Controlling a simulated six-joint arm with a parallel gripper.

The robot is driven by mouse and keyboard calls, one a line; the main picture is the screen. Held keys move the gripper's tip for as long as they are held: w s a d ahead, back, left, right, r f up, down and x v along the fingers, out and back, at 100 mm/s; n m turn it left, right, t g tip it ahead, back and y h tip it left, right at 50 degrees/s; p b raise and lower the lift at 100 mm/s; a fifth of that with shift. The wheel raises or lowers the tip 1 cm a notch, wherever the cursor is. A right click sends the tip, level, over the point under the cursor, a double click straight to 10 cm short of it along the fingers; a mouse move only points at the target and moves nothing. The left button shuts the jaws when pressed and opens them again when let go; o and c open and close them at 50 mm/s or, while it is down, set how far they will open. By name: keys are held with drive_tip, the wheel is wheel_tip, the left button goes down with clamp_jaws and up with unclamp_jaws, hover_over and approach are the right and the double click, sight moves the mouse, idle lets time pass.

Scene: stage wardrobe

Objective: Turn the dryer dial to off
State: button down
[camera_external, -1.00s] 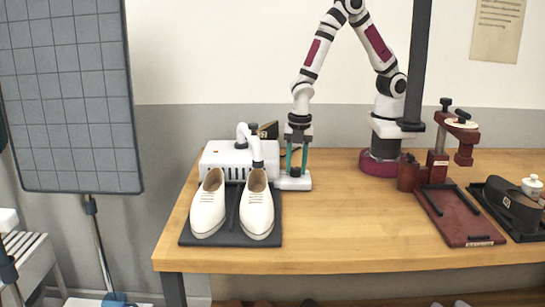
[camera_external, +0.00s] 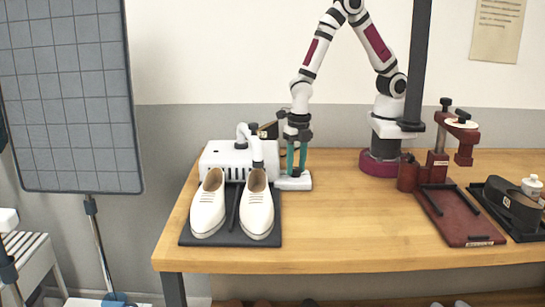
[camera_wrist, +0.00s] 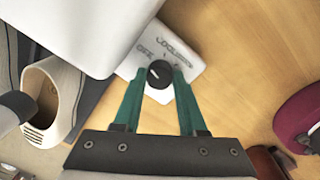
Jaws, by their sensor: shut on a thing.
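The dryer (camera_external: 226,160) is a white box with a curved white pipe, at the left of the table in the external view. Its dial (camera_wrist: 159,75) is a small black knob with a pale pointer mark, on a white base plate (camera_wrist: 137,64) marked with small lettering. I cannot tell surely which label the pointer faces. My gripper (camera_wrist: 162,72) has its green fingers on both sides of the dial, shut on it. In the external view my gripper (camera_external: 296,172) points straight down over the plate, and the fingers partly hide the dial.
White shoes (camera_external: 257,205) stand on a dark mat (camera_external: 233,236) in front of the dryer. A red clamp stand (camera_external: 437,165), a red tray (camera_external: 459,220) and a black tray (camera_external: 527,234) are at the right. The middle of the table (camera_external: 340,220) is clear.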

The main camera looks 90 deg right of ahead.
idle(0.5)
drive_tip(key=shift+c, duration=2.3)
unclamp_jaws()
wheel_tip(320, 180, up, 16)
drive_tip(key=shift+s+d, duration=0.25)
drive_tip(key=shift+s, duration=0.1)
drive_tip(key=shift+f, duration=0.1)
